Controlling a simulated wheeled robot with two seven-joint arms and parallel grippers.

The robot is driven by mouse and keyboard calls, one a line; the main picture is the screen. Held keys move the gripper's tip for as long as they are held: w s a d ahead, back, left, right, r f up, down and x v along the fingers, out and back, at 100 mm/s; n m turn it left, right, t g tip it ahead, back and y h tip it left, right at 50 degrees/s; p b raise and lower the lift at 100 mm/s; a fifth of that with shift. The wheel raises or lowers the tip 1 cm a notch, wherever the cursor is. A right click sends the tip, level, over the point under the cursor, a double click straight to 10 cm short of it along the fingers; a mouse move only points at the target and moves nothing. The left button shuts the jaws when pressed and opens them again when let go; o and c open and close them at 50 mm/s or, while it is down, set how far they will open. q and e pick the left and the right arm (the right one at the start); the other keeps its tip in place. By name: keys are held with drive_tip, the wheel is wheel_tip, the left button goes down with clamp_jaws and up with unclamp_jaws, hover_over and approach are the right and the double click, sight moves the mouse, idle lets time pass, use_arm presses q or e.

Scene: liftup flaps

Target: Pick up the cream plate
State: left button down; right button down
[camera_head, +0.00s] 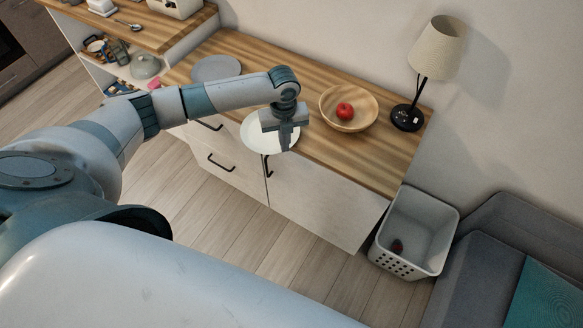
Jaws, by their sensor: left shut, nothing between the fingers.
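The cream plate (256,137) is at the front edge of the wooden cabinet top and seems to reach past that edge. My left gripper (286,146) points down in front of the plate's right part and hides some of it. Its fingers are shut with nothing between them. I cannot tell whether the fingertips touch the plate. My right gripper is not in view.
A grey round plate (208,70) lies behind my left forearm. A wooden bowl (366,117) with a red apple (345,111) and a lamp (436,52) stand to the right on the cabinet top (330,150). A white basket (425,222) stands on the floor beside the cabinet.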

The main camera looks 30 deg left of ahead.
use_arm(q)
drive_tip(key=s+d+b, duration=0.2)
drive_tip(key=s+d, duration=0.5)
drive_tip(key=s, duration=0.1)
drive_tip(key=shift+b, duration=0.4)
drive_tip(key=shift+s, duration=0.1)
